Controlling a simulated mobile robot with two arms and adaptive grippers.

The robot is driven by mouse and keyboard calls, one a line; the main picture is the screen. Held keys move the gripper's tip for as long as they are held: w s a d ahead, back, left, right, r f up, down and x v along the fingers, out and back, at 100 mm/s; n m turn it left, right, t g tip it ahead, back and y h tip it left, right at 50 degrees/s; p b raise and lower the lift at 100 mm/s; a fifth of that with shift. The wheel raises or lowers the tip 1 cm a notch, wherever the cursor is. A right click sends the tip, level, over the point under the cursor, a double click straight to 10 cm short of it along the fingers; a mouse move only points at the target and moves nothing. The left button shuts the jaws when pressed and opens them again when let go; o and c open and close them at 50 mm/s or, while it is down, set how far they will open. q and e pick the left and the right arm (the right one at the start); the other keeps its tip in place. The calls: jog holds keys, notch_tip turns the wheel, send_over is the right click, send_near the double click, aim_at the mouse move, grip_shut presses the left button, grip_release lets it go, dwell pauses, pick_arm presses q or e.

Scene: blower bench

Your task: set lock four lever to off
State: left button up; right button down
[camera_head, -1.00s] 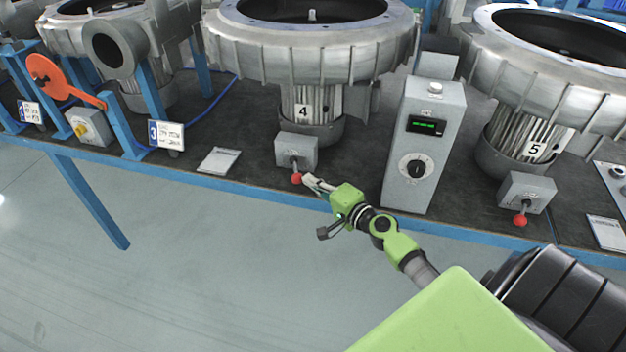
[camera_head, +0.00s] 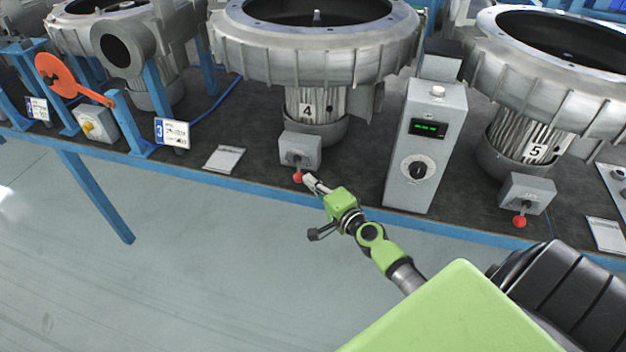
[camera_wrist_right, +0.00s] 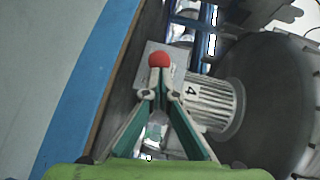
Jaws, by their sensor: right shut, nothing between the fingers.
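The lock four lever is a short lever with a red ball knob (camera_head: 297,177) on a grey switch box (camera_head: 299,150) at the bench edge, below the blower marked 4 (camera_head: 306,108). The lever hangs down in the head view. My right gripper (camera_head: 311,181) is shut and empty, with its tips just right of the red knob. In the right wrist view the red knob (camera_wrist_right: 159,60) appears just beyond the fingertips (camera_wrist_right: 159,93); I cannot tell whether they touch. The left gripper is not in view.
A grey control box (camera_head: 424,150) with a green display and dial stands to the right. Another red-knobbed lever box (camera_head: 526,194) sits below blower 5. An orange lever (camera_head: 72,82) and placard 3 (camera_head: 172,133) are at left. The floor (camera_head: 210,270) before the bench is clear.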

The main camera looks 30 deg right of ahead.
jog(key=shift+w+a+r+m+h+p, duration=0.1)
jog(key=shift+w+a+m+h+p, duration=0.15)
jog(key=shift+a+m+h+p, duration=0.55)
jog(key=shift+w+a+r+m+h+p, duration=0.1)
jog(key=shift+w+a+m+h+p, duration=0.3)
jog(key=shift+h+p, duration=0.6)
jog(key=shift+w+a+f+m+g+h+p, duration=0.15)
jog(key=shift+w+a+m+h+p, duration=0.15)
jog(key=shift+w+a, duration=0.35)
jog(key=shift+w+a+m+g+h+p, duration=0.15)
jog(key=shift+w+a+m+g+h, duration=0.2)
jog(key=shift+a, duration=0.5)
jog(key=shift+w+a+f+m+h+p, duration=0.1)
jog(key=shift+w+a+m+h+p, duration=0.2)
jog(key=shift+w+a, duration=0.4)
